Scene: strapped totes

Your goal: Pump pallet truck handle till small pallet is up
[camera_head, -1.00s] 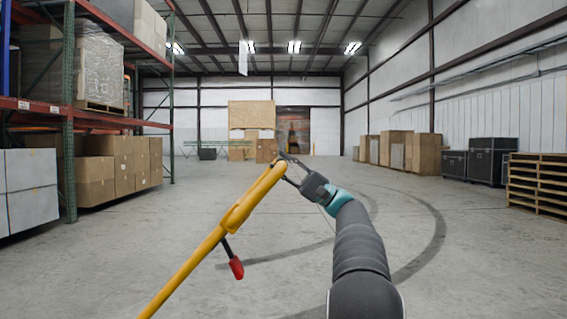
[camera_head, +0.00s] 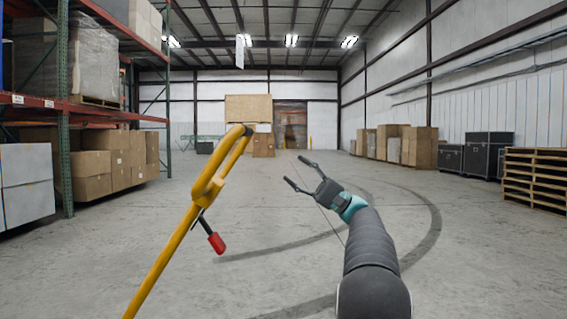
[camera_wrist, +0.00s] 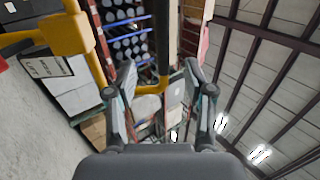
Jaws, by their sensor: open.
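The yellow pallet truck handle (camera_head: 168,260) rises from the bottom edge in the head view, leaning right. It ends in a yellow loop (camera_head: 210,185) with a dark tip (camera_head: 248,131) and has a red-ended lever (camera_head: 216,243) below. My gripper (camera_head: 296,171) is open and empty, to the right of the loop and apart from it. In the wrist view my gripper (camera_wrist: 159,68) shows two spread fingers, with a yellow bar (camera_wrist: 163,45) of the handle beyond and between them in the picture. The truck body and small pallet are not in view.
A rack (camera_head: 66,120) with boxes stands on the left. Cartons (camera_head: 410,147), black cases (camera_head: 487,155) and stacked pallets (camera_head: 536,180) line the right. The concrete floor (camera_head: 290,230) between is clear.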

